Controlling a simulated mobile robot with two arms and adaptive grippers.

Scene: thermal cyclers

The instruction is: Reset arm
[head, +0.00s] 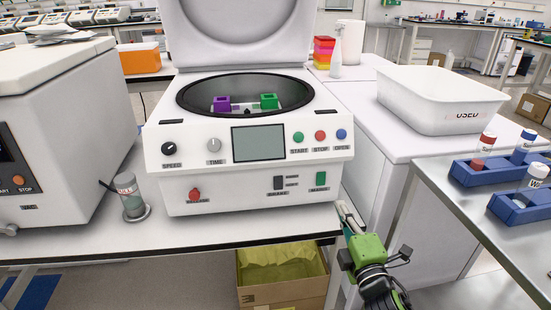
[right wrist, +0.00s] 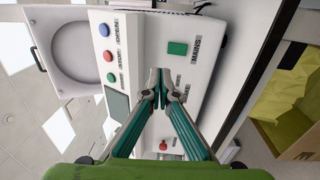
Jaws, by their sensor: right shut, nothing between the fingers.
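My right gripper (head: 346,212) is at the lower right of the centrifuge in the head view, beside its front corner. Its fingers are shut and empty; they also show in the right wrist view (right wrist: 161,78), in front of the centrifuge's front panel. I cannot tell whether they touch it. The white centrifuge (head: 185,185) stands on the bench with its lid (head: 240,30) raised. A purple holder (head: 222,103) and a green holder (head: 269,101) sit in its bowl. The panel has a green MAINS switch (head: 320,179). My left gripper is out of view.
A second white machine (head: 60,130) stands at the left, with a small jar (head: 131,195) between it and the centrifuge. A white USED tub (head: 440,100) is at the right. Blue racks (head: 480,172) with bottles stand on the metal table. A cardboard box (head: 283,294) is below the bench.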

